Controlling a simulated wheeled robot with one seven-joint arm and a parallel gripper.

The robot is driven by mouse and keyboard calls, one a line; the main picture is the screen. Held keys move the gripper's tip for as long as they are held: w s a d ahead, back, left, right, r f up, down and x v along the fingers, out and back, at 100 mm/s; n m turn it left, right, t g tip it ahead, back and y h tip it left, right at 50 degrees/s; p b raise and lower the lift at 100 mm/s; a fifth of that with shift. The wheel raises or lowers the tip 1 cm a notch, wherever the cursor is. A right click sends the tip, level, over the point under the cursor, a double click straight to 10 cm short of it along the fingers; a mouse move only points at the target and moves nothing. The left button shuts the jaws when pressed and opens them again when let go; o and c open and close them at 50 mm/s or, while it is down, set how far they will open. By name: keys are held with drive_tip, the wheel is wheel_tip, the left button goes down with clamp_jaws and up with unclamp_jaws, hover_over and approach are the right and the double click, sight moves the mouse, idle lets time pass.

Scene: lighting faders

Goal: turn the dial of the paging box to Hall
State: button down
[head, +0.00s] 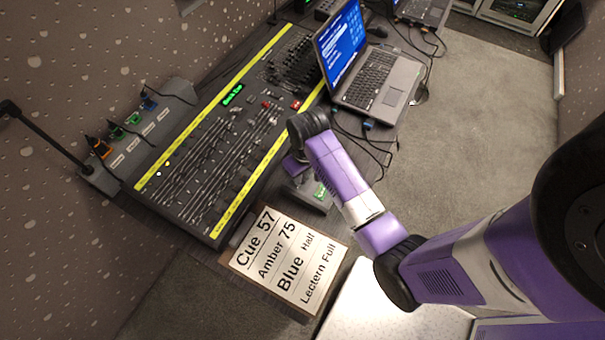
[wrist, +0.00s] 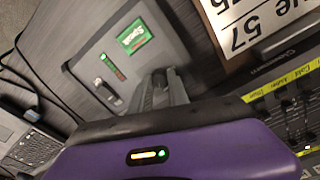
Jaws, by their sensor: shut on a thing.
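The paging box (wrist: 150,45) is a grey box on the dark desk in the wrist view. Its top has a green label (wrist: 134,36), a small lit strip (wrist: 112,67) and a light switch or slider (wrist: 105,90). In the head view the paging box (head: 315,196) is partly covered by my arm. My gripper (wrist: 160,84) reaches down onto the box's top, its fingers close together. It is shut on what appears to be the dial, which the fingers hide. I cannot read the dial's setting.
A card (head: 290,260) reads Cue 57, Amber 75, Blue Hall, Lectern Full. A fader console (head: 225,135) with yellow strips lies left of the box. An open laptop (head: 368,75) and loose cables (head: 365,145) lie beyond it. Grey floor is free at right.

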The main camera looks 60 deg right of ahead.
drive_tip(key=n, duration=1.2)
drive_tip(key=shift+n+t, duration=0.4)
drive_tip(key=n, duration=0.6)
drive_tip(key=shift+s+t, duration=0.1)
drive_tip(key=shift+t, duration=0.2)
drive_tip(key=n, duration=0.6)
drive_tip(key=shift+n, duration=0.3)
drive_tip(key=c, duration=1.3)
unclamp_jaws()
drive_tip(key=shift+o, duration=0.2)
drive_tip(key=shift+s, duration=0.1)
